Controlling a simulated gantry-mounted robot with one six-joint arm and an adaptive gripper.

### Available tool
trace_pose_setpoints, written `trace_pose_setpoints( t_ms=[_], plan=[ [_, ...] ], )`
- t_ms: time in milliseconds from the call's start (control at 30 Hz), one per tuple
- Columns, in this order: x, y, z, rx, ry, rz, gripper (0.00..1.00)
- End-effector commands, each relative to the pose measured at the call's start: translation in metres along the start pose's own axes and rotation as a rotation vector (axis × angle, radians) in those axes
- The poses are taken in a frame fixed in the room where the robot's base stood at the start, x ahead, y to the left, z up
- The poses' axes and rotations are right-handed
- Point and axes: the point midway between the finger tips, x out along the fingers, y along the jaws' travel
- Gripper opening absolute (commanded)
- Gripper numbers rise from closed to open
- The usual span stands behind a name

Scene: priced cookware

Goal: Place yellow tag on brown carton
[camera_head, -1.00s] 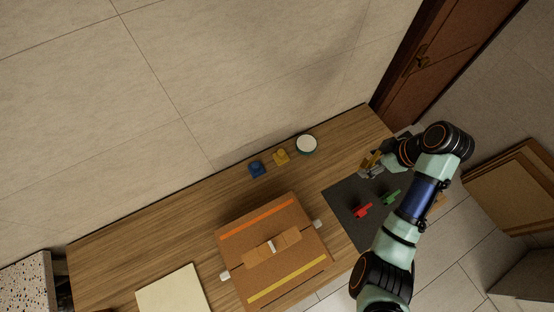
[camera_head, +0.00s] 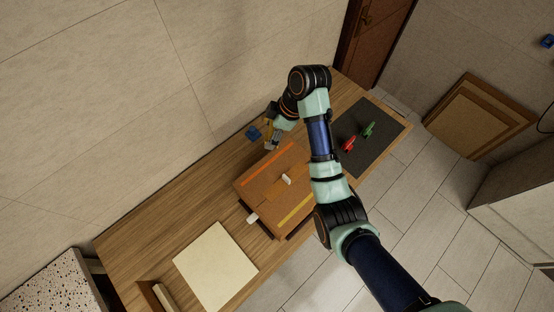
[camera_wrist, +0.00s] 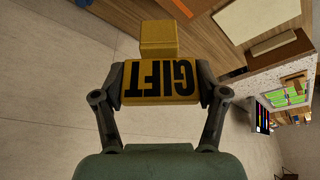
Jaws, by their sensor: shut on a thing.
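My gripper (camera_head: 272,146) is shut on the yellow tag (camera_wrist: 160,85), which carries the black word GIFT, upside down in the wrist view. A smaller yellow block part shows just beyond the lettered face. In the head view my gripper hangs near the far edge of the brown carton (camera_head: 262,186), on the wall side; whether it touches the carton cannot be told. The carton sits on the wooden bench, with an orange stripe along its far side and a yellow stripe along its near side. My arm covers its right part.
A blue piece (camera_head: 253,133) lies on the bench (camera_head: 180,205) by the wall. Red (camera_head: 349,144) and green (camera_head: 369,129) pieces lie on a dark mat (camera_head: 387,125) at right. A cream board (camera_head: 214,265) lies left of the carton.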

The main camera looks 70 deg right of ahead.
Motion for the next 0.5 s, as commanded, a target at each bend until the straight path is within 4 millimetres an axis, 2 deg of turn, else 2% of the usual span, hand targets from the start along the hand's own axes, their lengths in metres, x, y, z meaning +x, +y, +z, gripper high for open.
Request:
trace_pose_setpoints(
  t_ms=[33,200,500],
  plan=[
    [0.028,-0.001,0.012,0.0,-0.001,-0.002,0.45],
    [0.073,-0.001,0.03,0.0,0.0,-0.001,0.45],
    [0.124,-0.001,0.051,0.0,0.0,-0.003,0.45]
  ],
)
